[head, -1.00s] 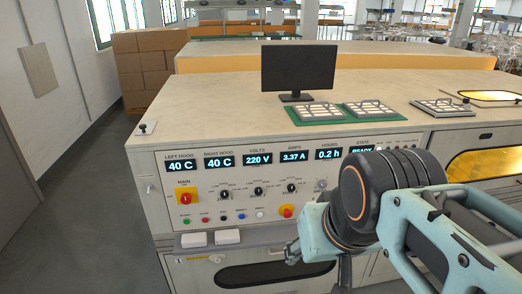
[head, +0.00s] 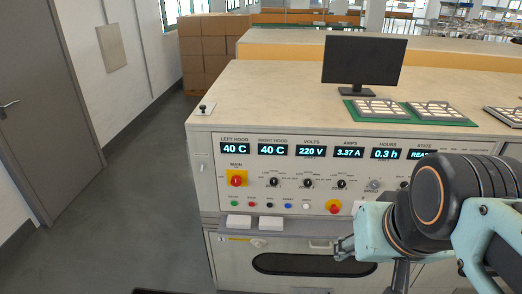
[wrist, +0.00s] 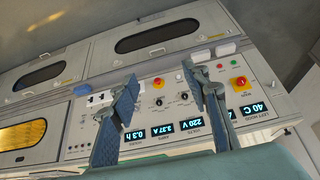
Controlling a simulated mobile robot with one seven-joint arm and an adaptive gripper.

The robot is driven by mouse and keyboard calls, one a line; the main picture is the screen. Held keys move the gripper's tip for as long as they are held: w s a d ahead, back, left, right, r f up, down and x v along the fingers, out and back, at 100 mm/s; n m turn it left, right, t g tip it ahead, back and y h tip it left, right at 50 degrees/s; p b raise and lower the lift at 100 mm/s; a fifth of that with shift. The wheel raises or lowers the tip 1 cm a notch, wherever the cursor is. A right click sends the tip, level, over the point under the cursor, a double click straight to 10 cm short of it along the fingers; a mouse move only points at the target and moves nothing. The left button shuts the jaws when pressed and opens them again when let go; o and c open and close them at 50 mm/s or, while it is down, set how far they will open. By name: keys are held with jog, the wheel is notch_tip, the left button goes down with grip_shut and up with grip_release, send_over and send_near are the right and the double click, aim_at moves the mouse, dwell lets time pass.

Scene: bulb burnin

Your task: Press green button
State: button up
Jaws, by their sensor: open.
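The green button (head: 234,204) is the leftmost of a row of small buttons on the white control panel, below the red-and-yellow main switch (head: 236,179). It also shows in the wrist view (wrist: 235,62), right of both fingers. My gripper (head: 345,247) is in front of the panel, to the right of the green button and lower in the head view. In the wrist view my gripper (wrist: 160,74) has its two fingers spread apart with nothing between them. It is apart from the green button, which is unobstructed in both views.
A red button (head: 251,204) sits right beside the green one. A red-and-yellow emergency-stop knob (head: 334,207) is farther right. White blocks (head: 240,221) rest on a ledge under the buttons. A monitor (head: 364,61) stands on top. Grey floor is clear at left.

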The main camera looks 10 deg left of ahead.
grip_shut()
dwell(1.3)
